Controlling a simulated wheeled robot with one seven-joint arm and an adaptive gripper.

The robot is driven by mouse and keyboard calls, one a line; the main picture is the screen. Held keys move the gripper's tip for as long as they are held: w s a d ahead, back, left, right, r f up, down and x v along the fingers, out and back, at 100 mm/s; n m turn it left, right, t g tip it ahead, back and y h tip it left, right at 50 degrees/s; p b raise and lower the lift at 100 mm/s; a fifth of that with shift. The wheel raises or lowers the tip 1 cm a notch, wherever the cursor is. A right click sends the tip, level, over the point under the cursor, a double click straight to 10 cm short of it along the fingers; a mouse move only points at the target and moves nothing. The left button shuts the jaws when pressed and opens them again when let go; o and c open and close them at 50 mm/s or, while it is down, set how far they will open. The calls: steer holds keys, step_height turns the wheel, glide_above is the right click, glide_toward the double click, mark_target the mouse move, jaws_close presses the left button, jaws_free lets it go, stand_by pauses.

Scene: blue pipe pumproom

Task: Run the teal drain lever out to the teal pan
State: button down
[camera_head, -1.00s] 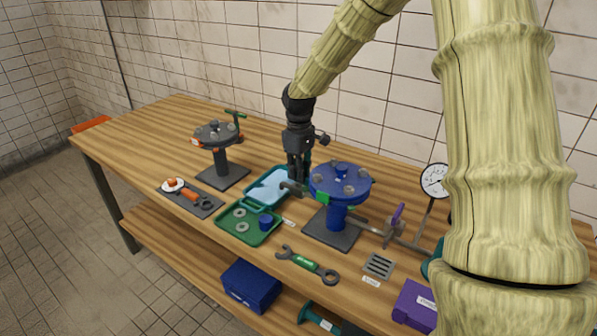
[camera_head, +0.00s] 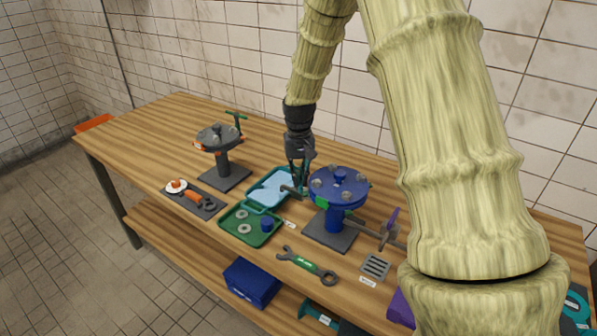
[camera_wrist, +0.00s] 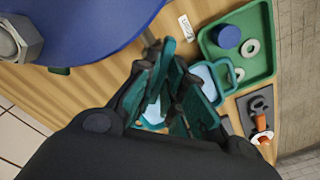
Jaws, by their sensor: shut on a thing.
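The blue flanged drum (camera_head: 338,188) stands on its stand, with a dark outlet on its left side. The teal pan (camera_head: 256,196), pale blue inside, lies left of the drum behind the green tray, and shows partly behind the fingers in the wrist view (camera_wrist: 205,76). My gripper (camera_head: 300,184) points down between the pan and the drum's left edge. In the wrist view, its fingers are closed around the teal drain lever (camera_wrist: 165,57), whose end sticks up beside the drum's rim. The fingers hide most of the lever.
A green tray (camera_head: 232,230) with washers and a blue cup (camera_head: 267,224) sits in front of the pan. A wrench (camera_head: 307,264) and grate (camera_head: 375,266) lie nearer the front edge. A grey flanged stand (camera_head: 222,165) is at left. Bare wood lies at far left.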

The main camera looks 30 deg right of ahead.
steer(key=m+p, duration=0.2)
steer(key=m, duration=0.2)
steer(key=shift+d+r+m, duration=0.1)
steer(key=shift+r+m, duration=0.05)
steer(key=shift+m, duration=0.15)
steer(key=m+p, duration=0.1)
steer(key=m, duration=0.3)
steer(key=shift+m+p, duration=0.3)
steer(key=c, duration=1.5)
jaws_free()
step_height(320, 180, up, 12)
steer(key=shift+f, duration=0.15)
